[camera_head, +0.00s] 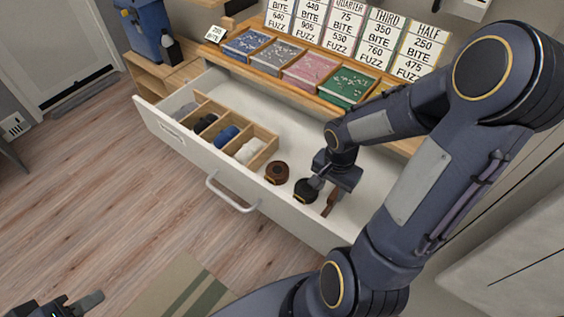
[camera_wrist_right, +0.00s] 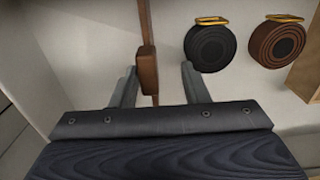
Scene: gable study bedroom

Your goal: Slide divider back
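The white drawer (camera_head: 227,172) stands pulled out. A light wooden divider (camera_head: 262,157) with several compartments of rolled cloth fills its left part; a wooden piece (camera_wrist_right: 305,78) shows at the right edge of the right wrist view. My right gripper (camera_head: 328,192) reaches down into the drawer's right part. In the right wrist view its fingers (camera_wrist_right: 160,88) are apart. A narrow brown wooden-looking piece (camera_wrist_right: 147,60) lies between them, nearer the left finger, with a gap on the right. It also shows under the gripper in the head view (camera_head: 332,203). My left gripper (camera_head: 75,304) is at the bottom left, partly cut off.
A black rolled belt (camera_wrist_right: 210,47) and a brown rolled belt (camera_wrist_right: 276,45) lie beside the right gripper in the drawer. Boxes and number cards (camera_head: 346,30) stand on the wooden top behind. The drawer handle (camera_head: 232,196) sticks out in front. Drawer floor behind the compartments is clear.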

